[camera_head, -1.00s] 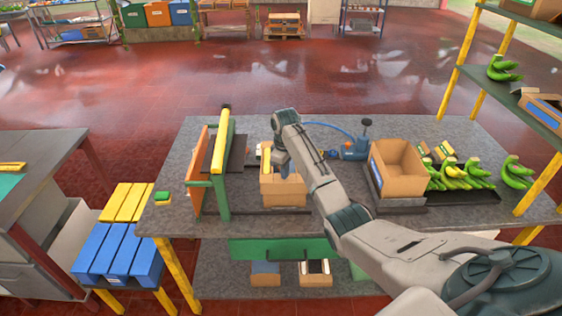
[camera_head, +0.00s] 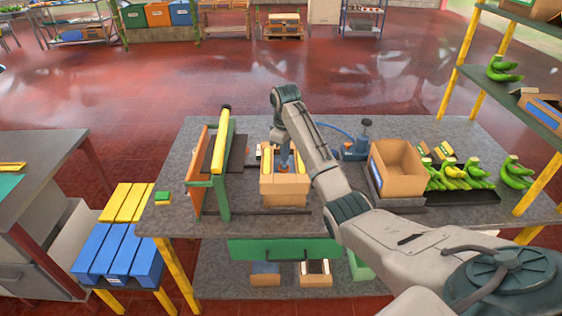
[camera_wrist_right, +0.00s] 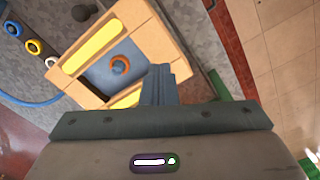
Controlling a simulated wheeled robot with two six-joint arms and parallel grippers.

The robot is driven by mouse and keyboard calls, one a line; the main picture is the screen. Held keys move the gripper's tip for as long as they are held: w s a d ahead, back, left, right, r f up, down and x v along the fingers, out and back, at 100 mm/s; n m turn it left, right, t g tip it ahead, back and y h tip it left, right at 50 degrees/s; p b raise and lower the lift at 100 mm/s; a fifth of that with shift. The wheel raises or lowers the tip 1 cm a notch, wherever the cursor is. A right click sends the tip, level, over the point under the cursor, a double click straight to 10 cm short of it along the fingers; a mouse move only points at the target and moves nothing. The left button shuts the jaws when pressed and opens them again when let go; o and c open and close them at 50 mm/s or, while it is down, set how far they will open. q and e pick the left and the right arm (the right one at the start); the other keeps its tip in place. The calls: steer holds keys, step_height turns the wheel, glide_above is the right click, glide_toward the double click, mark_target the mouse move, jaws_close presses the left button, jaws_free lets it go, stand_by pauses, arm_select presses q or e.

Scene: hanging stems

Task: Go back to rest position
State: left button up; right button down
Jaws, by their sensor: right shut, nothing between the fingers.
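My right gripper (camera_head: 285,165) is over the small open cardboard box (camera_head: 285,190) on the grey table. Its fingers are shut with nothing between them. In the right wrist view the shut fingers (camera_wrist_right: 160,86) are beside the box (camera_wrist_right: 160,40), which has yellow pieces (camera_wrist_right: 100,45) along its inner sides and a small orange ring (camera_wrist_right: 120,64) on a blue-grey area inside. I cannot tell whether the fingertips are inside the box or above it. My left gripper is not in view.
A green and yellow frame (camera_head: 219,165) stands left of the box. A larger open cardboard box (camera_head: 400,172) and a blue tool (camera_head: 356,148) are to the right, with green bananas (camera_head: 455,178) beyond. A shelf (camera_head: 520,95) rises at the right edge.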

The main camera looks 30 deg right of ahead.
steer(key=shift+f, duration=0.15)
